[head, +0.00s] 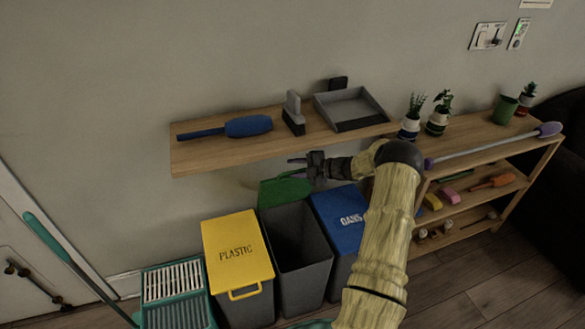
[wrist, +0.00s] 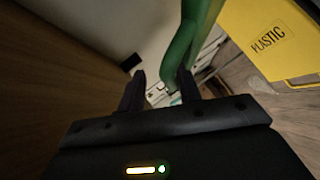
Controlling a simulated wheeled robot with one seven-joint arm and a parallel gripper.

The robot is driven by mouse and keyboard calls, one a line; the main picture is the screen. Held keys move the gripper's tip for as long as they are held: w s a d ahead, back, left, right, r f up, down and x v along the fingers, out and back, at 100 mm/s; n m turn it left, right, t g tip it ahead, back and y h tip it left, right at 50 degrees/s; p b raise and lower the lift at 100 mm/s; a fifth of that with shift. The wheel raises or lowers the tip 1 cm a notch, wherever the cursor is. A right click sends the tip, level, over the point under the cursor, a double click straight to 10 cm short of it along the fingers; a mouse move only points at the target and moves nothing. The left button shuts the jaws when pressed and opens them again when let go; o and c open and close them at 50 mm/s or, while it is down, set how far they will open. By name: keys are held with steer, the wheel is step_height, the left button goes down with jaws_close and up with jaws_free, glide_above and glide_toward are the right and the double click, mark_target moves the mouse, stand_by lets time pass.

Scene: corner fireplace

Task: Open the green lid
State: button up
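The green lid (head: 284,191) stands raised at the back of the middle grey bin (head: 300,255), whose dark inside shows. My gripper (head: 297,168) is at the lid's upper right edge, just below the wooden wall shelf. In the wrist view, my gripper (wrist: 160,78) has its two fingers apart with a gap between them. The green lid (wrist: 190,32) shows edge-on there, close to the right finger. I cannot tell whether they touch.
A yellow-lidded PLASTIC bin (head: 237,252) stands left of the open bin, and a blue-lidded CANS bin (head: 340,217) stands right. The wall shelf (head: 215,153) overhangs behind, holding a blue brush and a dustpan (head: 350,108). A lower rack (head: 480,170) is at the right.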

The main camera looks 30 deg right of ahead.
steer(key=b+v, duration=0.1)
steer(key=v, duration=1.5)
steer(key=shift+w+d+r, duration=0.1)
